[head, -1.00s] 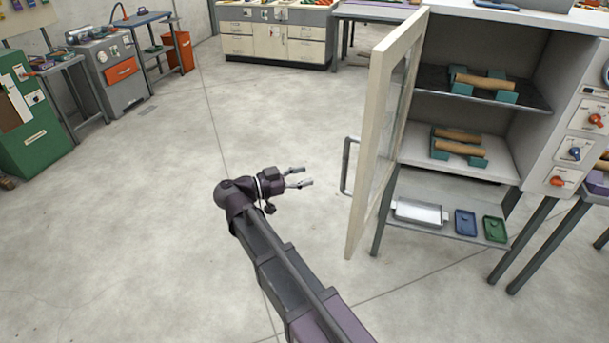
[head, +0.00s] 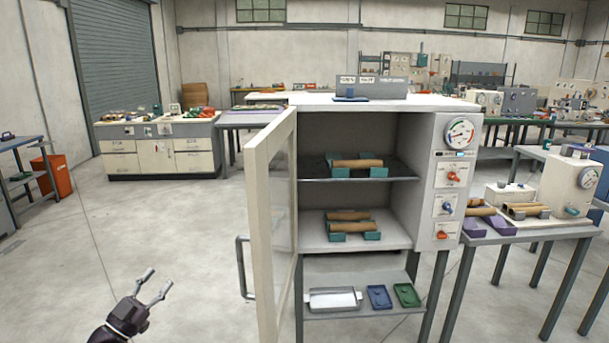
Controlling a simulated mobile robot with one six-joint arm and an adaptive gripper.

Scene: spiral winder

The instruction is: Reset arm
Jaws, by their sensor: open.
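My gripper (head: 151,282) is low at the left in the head view, with its two fingers spread and nothing between them. It is over the floor, to the left of the open cabinet door (head: 258,190) and apart from its handle (head: 241,268). Most of my arm is below the picture's edge. The cabinet (head: 404,150) has brown rolls on green cradles: one roll (head: 357,163) on the upper shelf and two rolls (head: 350,227) on the shelf below.
A low shelf holds a white tray (head: 334,301), a blue tray (head: 379,297) and a green tray (head: 406,295). A table with more rolls (head: 525,211) stands at the right. The floor (head: 160,230) left of the door is clear.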

